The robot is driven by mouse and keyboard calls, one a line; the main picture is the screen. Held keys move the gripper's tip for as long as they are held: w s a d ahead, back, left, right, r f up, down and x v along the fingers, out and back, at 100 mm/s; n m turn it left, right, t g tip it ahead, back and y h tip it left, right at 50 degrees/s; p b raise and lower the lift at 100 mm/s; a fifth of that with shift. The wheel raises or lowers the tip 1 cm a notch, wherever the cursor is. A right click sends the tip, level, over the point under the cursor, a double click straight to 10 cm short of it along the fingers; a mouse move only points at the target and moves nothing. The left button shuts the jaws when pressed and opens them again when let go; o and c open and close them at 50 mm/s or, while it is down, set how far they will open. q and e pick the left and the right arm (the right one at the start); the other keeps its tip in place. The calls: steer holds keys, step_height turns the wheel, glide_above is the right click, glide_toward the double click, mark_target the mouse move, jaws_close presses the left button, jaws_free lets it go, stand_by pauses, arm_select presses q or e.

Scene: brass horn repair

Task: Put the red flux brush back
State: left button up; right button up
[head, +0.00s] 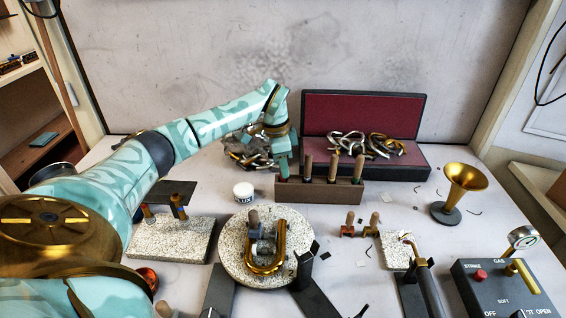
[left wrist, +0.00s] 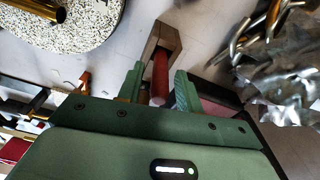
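The red flux brush (left wrist: 160,76) shows in the left wrist view as a red handle at the brown wooden rack (left wrist: 172,37). My left gripper (left wrist: 158,88) is open, with one green finger on each side of the handle and a small gap visible on both sides. In the head view my left gripper (head: 284,172) points down at the left end of the wooden rack (head: 320,191), and it hides the brush there. Several other wooden-handled tools stand in the rack to its right. How deep the brush sits is hidden. My right gripper is not in view.
A red-lined case (head: 366,115) with metal links stands behind the rack. A pile of metal scraps (head: 246,152) lies behind left. A white jar (head: 243,191), a round stone plate (head: 234,268) with a brass tube, and a brass funnel (head: 465,180) stand around.

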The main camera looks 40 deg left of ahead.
arm_select(q)
step_height(320, 180, up, 12)
steer(key=s+a+p, duration=0.1)
steer(key=p, duration=0.2)
steer(key=shift+r, duration=0.15)
steer(key=shift+s, duration=0.1)
stand_by(1.5)
